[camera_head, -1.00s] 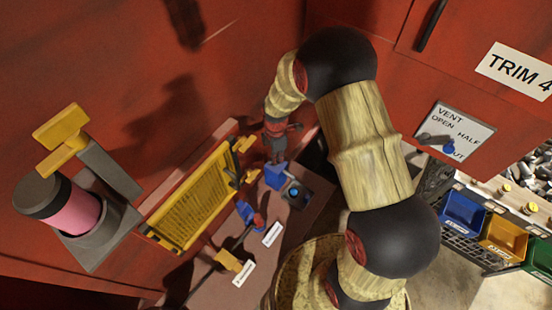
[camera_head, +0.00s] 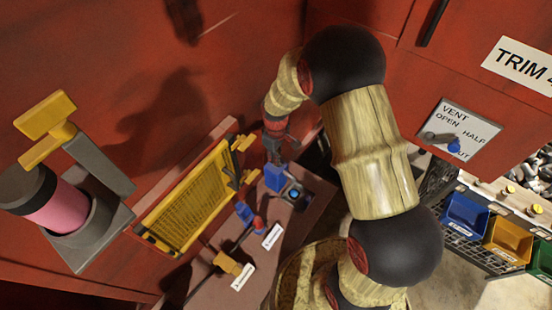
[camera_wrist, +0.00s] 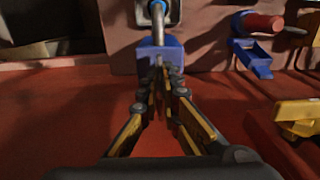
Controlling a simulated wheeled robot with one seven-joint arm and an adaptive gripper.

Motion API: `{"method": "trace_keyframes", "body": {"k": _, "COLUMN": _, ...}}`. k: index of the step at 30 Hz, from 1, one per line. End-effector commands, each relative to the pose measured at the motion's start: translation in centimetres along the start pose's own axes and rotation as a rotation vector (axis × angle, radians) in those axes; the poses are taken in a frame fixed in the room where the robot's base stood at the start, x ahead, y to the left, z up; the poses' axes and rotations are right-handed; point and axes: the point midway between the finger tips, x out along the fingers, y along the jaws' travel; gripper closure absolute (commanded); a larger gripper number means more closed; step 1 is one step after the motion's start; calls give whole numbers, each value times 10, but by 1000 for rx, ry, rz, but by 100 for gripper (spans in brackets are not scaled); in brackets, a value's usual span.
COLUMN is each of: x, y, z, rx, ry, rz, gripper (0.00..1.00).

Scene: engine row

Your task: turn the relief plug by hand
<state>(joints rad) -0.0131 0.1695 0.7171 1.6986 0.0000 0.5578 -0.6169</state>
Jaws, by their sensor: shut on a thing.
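A blue handle (camera_head: 274,181), which I take to be the relief plug's, stands out from a pinkish-brown panel (camera_head: 318,192) beside a square plate with a blue-ringed socket (camera_head: 293,194). In the wrist view the blue handle (camera_wrist: 160,52) sits on a bright metal stem (camera_wrist: 158,22) that runs into that plate. My gripper (camera_head: 276,156) reaches down to it from above. In the wrist view my gripper (camera_wrist: 160,76) has its fingertips together on the handle's near end. The fingers hide part of that end. The turn of the plug cannot be read.
A blue-and-red valve (camera_head: 253,217) and a yellow knob (camera_head: 228,263) stand close by on the panel. A yellow mesh guard (camera_head: 190,195) and a pink cylinder (camera_head: 55,208) are at the left. A vent dial (camera_head: 455,133) is on the red wall at the right.

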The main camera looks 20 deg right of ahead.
Motion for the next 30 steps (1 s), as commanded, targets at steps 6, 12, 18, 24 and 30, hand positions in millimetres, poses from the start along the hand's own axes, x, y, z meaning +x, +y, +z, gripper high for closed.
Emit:
{"method": "trace_keyframes", "body": {"k": 6, "x": -4, "y": 3, "z": -4, "rx": 206, "ry": 9, "rz": 5, "gripper": 100}}
{"method": "trace_keyframes", "body": {"k": 12, "x": -4, "y": 3, "z": -4, "rx": 395, "ry": 10, "rz": 4, "gripper": 100}}
{"method": "trace_keyframes", "body": {"k": 18, "x": -4, "y": 2, "z": -4, "rx": 585, "ry": 9, "rz": 3, "gripper": 100}}
{"method": "trace_keyframes", "body": {"k": 24, "x": -4, "y": 2, "z": -3, "rx": 775, "ry": 9, "rz": 2, "gripper": 100}}
{"method": "trace_keyframes", "body": {"k": 30, "x": -4, "y": 2, "z": -3, "rx": 965, "ry": 10, "rz": 1, "gripper": 100}}
